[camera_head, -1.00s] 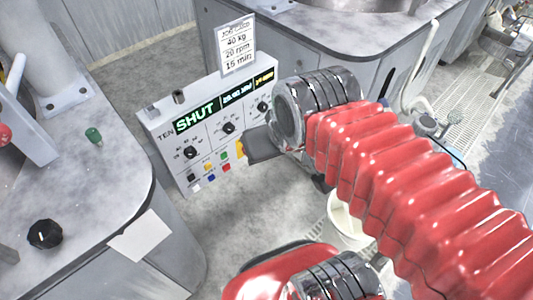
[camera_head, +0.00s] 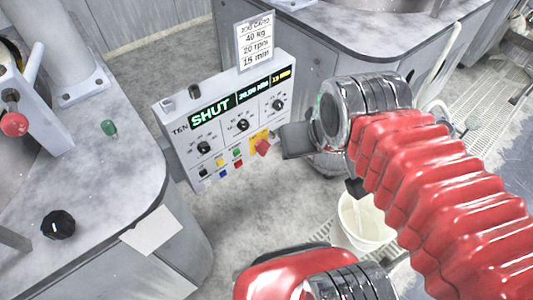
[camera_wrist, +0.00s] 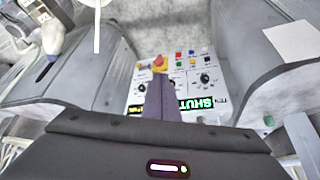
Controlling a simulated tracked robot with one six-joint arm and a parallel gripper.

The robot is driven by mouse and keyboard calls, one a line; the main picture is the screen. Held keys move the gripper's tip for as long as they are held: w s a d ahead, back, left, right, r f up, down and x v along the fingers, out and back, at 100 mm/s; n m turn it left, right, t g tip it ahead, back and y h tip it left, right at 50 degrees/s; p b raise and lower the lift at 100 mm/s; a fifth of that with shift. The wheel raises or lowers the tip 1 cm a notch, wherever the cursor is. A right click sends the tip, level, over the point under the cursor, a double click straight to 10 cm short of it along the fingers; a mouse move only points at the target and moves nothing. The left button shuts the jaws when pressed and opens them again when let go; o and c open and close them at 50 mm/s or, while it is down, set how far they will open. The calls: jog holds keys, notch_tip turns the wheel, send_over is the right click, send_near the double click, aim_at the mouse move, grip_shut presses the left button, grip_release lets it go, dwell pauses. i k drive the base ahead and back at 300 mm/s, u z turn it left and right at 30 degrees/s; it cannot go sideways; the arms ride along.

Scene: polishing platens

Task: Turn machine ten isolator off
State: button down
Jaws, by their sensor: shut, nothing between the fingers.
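The machine ten panel (camera_head: 226,122) is a light grey box marked TEN, with a green display reading SHUT. Its isolator is a red knob (camera_head: 263,147) on a yellow plate (camera_head: 255,138) at the lower right of the panel face. In the wrist view the panel is upside down, and the red knob (camera_wrist: 159,62) shows just beyond the fingertips. The knob's exact setting is too small to tell. My gripper (camera_head: 284,140) is shut and empty, just right of the knob; contact cannot be told. It also shows in the wrist view (camera_wrist: 160,82).
A white card (camera_head: 254,42) stands above the panel. Grey machine bodies stand left and behind, the left one carrying a black knob (camera_head: 58,225) and a green knob (camera_head: 108,127). A white bucket (camera_head: 362,222) stands on the floor below my arm. Bare floor lies below the panel.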

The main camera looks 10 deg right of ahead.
aim_at(262, 147)
jog(key=u, duration=0.05)
jog(key=k, duration=0.95)
jog(key=u, duration=0.7)
jog(key=i, duration=1)
jog(key=u, duration=0.05)
